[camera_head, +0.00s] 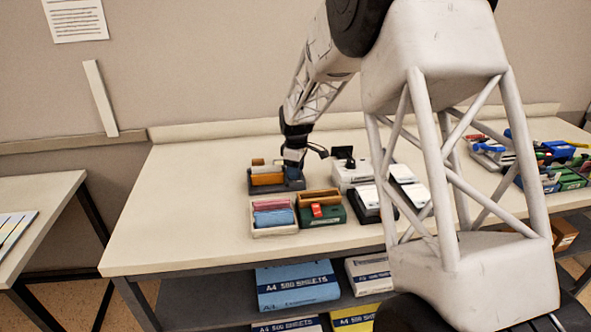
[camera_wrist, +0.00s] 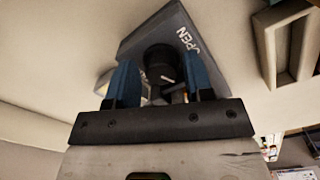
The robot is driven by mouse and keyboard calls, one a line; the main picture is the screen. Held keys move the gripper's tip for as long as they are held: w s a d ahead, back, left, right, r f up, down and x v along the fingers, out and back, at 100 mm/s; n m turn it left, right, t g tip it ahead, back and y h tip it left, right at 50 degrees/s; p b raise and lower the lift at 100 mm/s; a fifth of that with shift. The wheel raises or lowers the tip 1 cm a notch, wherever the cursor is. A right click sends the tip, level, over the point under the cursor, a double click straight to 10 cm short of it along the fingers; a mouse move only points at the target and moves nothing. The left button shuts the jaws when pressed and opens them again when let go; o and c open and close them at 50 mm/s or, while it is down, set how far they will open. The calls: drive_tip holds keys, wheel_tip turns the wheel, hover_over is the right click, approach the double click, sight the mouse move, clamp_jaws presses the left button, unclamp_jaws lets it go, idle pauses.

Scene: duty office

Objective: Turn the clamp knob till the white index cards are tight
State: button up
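My gripper (camera_head: 293,160) points down at the right part of a dark grey holder (camera_head: 258,189) at the back of the table. In the wrist view, its two blue fingers (camera_wrist: 162,80) stand on either side of a dark round knob (camera_wrist: 158,58). The knob sits on the grey holder (camera_wrist: 138,42), whose face is marked OPEN. I cannot tell whether the fingers touch the knob. An orange block (camera_head: 267,179) lies in the holder's left part. I cannot make out the white index cards in the holder; a pale edge shows beside the left finger.
In front of the holder stand a pale tray with pink and blue rolls (camera_head: 273,230) and a green box with a red item (camera_head: 318,215). White and black devices (camera_head: 352,175) stand close on the right. The table's left side (camera_head: 185,215) is clear.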

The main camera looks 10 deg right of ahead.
drive_tip(key=shift+s+a+n, duration=0.1)
drive_tip(key=shift+a+n, duration=0.05)
drive_tip(key=shift+n, duration=0.35)
drive_tip(key=shift+n, duration=1)
wheel_tip(320, 180, up, 8)
drive_tip(key=shift+f, duration=0.15)
drive_tip(key=m, duration=0.5)
drive_tip(key=shift+s+d+y, duration=0.1)
drive_tip(key=shift+d+y, duration=0.2)
drive_tip(key=m, duration=0.4)
drive_tip(key=shift+d+f+m+y, duration=0.15)
drive_tip(key=shift+d+m+y, duration=0.1)
drive_tip(key=shift+m+y, duration=0.05)
drive_tip(key=m, duration=0.4)
drive_tip(key=shift+s+d+y, duration=0.15)
drive_tip(key=shift+y, duration=0.15)
drive_tip(key=m+y, duration=0.1)
drive_tip(key=m, duration=0.6)
drive_tip(key=d+m, duration=0.1)
drive_tip(key=m, duration=0.6)
drive_tip(key=d+m+y, duration=0.1)
drive_tip(key=m, duration=0.7)
drive_tip(key=shift+d+t+y, duration=0.1)
drive_tip(key=shift+t+y, duration=0.2)
drive_tip(key=shift+t, duration=0.1)
